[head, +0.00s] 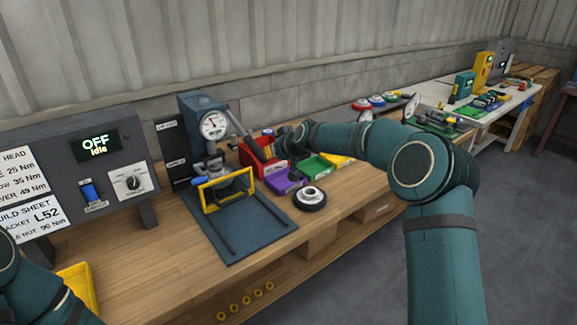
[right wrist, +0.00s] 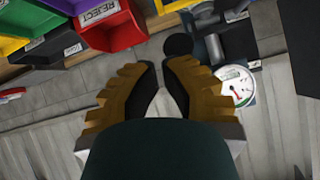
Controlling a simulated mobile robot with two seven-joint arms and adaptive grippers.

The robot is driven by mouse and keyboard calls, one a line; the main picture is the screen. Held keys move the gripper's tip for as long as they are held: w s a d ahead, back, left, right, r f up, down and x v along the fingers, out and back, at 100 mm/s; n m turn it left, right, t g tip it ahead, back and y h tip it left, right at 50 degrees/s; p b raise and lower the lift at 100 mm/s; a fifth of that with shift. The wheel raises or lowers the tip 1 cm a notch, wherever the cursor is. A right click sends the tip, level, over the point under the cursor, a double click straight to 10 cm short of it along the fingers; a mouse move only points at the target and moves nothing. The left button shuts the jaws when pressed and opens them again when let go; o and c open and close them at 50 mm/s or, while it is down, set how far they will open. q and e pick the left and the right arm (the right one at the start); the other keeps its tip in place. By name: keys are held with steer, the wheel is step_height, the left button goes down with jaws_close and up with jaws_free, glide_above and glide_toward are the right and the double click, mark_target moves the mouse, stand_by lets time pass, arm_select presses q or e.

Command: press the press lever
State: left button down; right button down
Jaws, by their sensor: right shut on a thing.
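The press (head: 190,108) stands on the bench with a round dial gauge (head: 214,125) on its head. Its grey press lever (head: 243,127) slants down to the right from the head. My right gripper (head: 280,147) is at the lever's lower end, shut on it, partly hidden by my wrist. In the right wrist view, the two yellow-brown fingers (right wrist: 163,70) are close together, with a dark round knob (right wrist: 178,45) just beyond their tips. The gauge also shows there (right wrist: 235,85). A yellow frame (head: 228,192) stands at the press front. My left arm shows at lower left; its gripper is out of view.
Red (head: 268,168), purple (head: 287,180) and green (head: 318,166) bins sit right of the press, close under my right arm. A dark wheel-like part (head: 309,199) lies near the bench edge. A control box (head: 70,170) reading "OFF Idle" stands at left.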

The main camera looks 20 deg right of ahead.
steer(key=s+d+f, duration=0.1)
steer(key=s+d, duration=0.1)
steer(key=s, duration=0.4)
steer(key=shift+d, duration=0.2)
steer(key=shift+f, duration=0.2)
steer(key=s+a+f+m+g, duration=0.1)
steer(key=s+a+f+g, duration=0.3)
steer(key=s+f, duration=0.85)
steer(key=s+a+f+m+g, duration=0.2)
steer(key=s+a+f, duration=0.5)
steer(key=s+f, duration=0.55)
steer(key=s+f+m+g, duration=0.1)
steer(key=s+f, duration=0.5)
steer(key=s, duration=0.7)
steer(key=shift+a+g, duration=0.35)
steer(key=shift+g, duration=0.35)
